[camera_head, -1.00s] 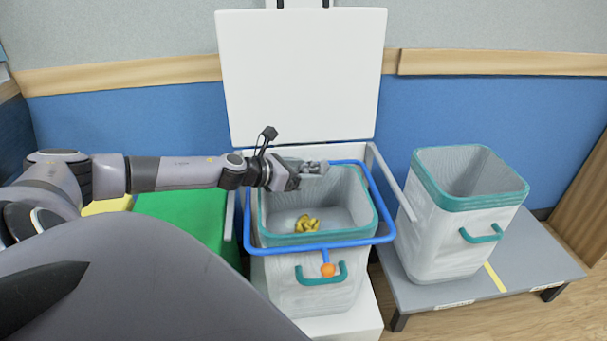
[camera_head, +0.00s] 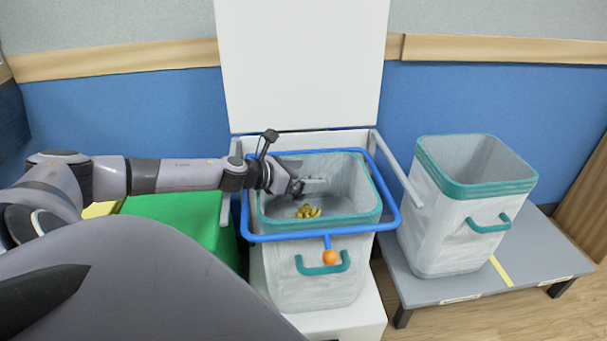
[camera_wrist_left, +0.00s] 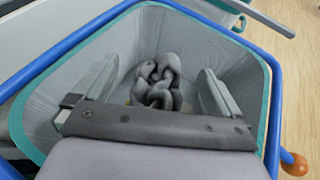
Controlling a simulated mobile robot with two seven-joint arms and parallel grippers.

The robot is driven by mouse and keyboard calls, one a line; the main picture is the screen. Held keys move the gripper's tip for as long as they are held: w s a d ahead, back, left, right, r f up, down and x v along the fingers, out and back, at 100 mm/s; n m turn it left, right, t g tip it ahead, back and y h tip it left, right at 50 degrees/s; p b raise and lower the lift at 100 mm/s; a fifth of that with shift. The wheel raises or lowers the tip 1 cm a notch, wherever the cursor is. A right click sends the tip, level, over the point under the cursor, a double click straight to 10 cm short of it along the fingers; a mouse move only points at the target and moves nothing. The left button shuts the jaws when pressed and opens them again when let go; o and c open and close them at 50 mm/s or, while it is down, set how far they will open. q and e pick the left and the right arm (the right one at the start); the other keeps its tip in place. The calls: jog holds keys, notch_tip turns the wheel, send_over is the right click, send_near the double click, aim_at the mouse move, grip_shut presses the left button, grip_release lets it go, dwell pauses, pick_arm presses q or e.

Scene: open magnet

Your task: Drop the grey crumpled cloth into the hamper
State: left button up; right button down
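The hamper (camera_head: 285,285) is a white-grey bin with a teal rim and handle, standing open below my left gripper (camera_head: 308,184). The gripper is inside the mouth area of the bin, with its fingers spread. In the left wrist view the grey crumpled cloth (camera_wrist_left: 157,82) shows between the two separated fingers, with clear gaps on both sides, and looks to be below them inside the bin. I cannot tell whether it rests on the bottom. In the head view I cannot make the cloth out. A yellow crumpled item (camera_head: 308,212) lies in the hamper. My right gripper is not in view.
A blue frame (camera_head: 392,205) with an orange ball (camera_head: 330,257) surrounds the hamper's rim. A white raised lid (camera_head: 303,65) stands behind it. A second similar bin (camera_head: 450,235) stands on a grey platform (camera_head: 530,260) at right. A green block (camera_head: 175,215) is at left.

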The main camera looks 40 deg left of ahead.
pick_arm(q)
jog(key=shift+s, duration=0.1)
jog(key=shift+s+a+r+b, duration=0.1)
jog(key=shift+s+a+b, duration=0.2)
jog(key=shift+s, duration=0.3)
jog(key=shift+s+r, duration=0.25)
jog(key=shift+s, duration=0.2)
jog(key=shift+s+r, duration=0.2)
jog(key=shift+s, duration=0.25)
jog(key=p+v, duration=0.2)
jog(key=v, duration=0.1)
jog(key=shift+s+a+r, duration=0.15)
jog(key=shift+s+r, duration=0.05)
jog(key=shift+s, duration=0.1)
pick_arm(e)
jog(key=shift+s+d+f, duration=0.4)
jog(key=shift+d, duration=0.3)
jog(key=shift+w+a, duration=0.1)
